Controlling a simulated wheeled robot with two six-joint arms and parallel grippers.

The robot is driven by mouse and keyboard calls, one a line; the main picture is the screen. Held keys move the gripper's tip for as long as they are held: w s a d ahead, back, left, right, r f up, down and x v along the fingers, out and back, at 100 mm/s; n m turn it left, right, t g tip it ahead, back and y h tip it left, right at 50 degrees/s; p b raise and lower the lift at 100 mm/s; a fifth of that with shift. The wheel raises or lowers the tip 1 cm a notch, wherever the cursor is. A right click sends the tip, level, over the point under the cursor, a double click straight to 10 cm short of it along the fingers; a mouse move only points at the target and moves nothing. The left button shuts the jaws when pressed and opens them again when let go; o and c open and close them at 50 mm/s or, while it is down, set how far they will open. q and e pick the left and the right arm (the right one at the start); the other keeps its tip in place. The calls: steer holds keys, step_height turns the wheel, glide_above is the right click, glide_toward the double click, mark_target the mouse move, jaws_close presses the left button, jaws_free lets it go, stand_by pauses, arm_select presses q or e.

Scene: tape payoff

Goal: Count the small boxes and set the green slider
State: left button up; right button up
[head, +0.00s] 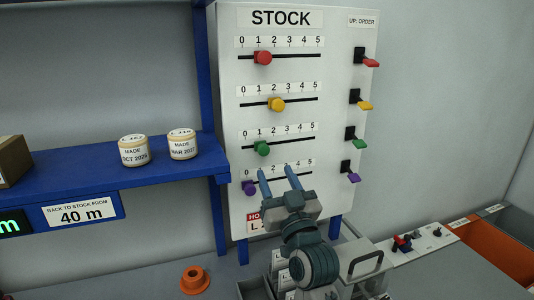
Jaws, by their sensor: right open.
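The green slider (262,148) is a round knob on the third track of the white STOCK board (228,120). It stands at about 1 on its 0 to 5 scale. My right gripper (277,170) is open and empty, its two blue fingers pointing up at the board below the green slider and over the purple row. I cannot tell whether it touches the board. A brown box (12,162) is cut off at the left edge of the shelf; I see no group of small boxes clearly. My left gripper is out of view.
Red (263,58), yellow (277,104) and purple (249,188) sliders share the board, with coloured levers down its right side. Two labelled rolls stand on the blue shelf (80,177). An orange ring part (194,281) lies on the counter. An orange bin (495,252) stands right.

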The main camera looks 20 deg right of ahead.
mark_target(265, 152)
steer(key=x, duration=0.7)
steer(key=shift+w+f+p, duration=0.1)
steer(key=shift+w+p, duration=0.05)
steer(key=shift+p, duration=0.25)
jaws_close()
